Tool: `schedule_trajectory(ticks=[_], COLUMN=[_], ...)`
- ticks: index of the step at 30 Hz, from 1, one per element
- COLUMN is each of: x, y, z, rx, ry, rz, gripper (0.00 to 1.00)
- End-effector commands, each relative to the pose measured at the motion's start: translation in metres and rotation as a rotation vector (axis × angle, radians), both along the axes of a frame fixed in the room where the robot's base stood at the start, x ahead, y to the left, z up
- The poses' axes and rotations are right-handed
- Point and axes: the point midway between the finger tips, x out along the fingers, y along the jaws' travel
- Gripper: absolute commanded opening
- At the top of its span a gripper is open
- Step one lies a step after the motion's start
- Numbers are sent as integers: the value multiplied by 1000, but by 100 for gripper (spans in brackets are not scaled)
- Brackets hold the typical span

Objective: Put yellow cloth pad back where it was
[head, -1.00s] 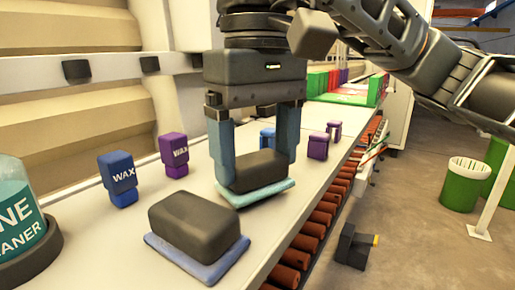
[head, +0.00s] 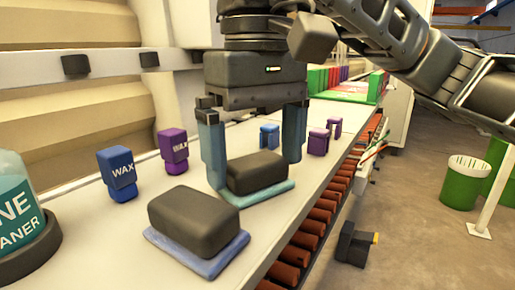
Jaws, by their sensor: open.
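My gripper (head: 254,160) is open. Its two teal fingers point down on either side of a dark grey block (head: 258,173) with a teal cloth pad (head: 240,201) under it. The pad lies on the white counter. A gap shows between the block and the fingers. A second dark block (head: 194,221) with a blue cloth pad (head: 222,262) sits nearer on the same counter. The pads in view look teal and blue; I see none that is clearly yellow.
A blue wax bottle (head: 121,174) and a purple wax bottle (head: 173,151) stand left of my gripper. More small bottles (head: 318,141) stand behind it. A large cleaner bottle (head: 14,205) is at the left edge. Rollers (head: 312,222) run along the counter's right side.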

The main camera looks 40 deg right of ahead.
Motion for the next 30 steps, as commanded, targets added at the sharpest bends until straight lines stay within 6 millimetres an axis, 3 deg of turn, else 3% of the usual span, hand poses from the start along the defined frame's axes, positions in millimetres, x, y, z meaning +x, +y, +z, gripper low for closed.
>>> schedule_trajectory(ticks=[5, 18, 24, 30], x=[1, 0, 0, -1], y=[0, 1, 1, 1], z=[16, 102, 120, 123], rx=[-1, -1, 0, 0], ry=[-4, -2, -1, 0], rz=[-2, -1, -1, 0], gripper=[100, 100, 100, 100])
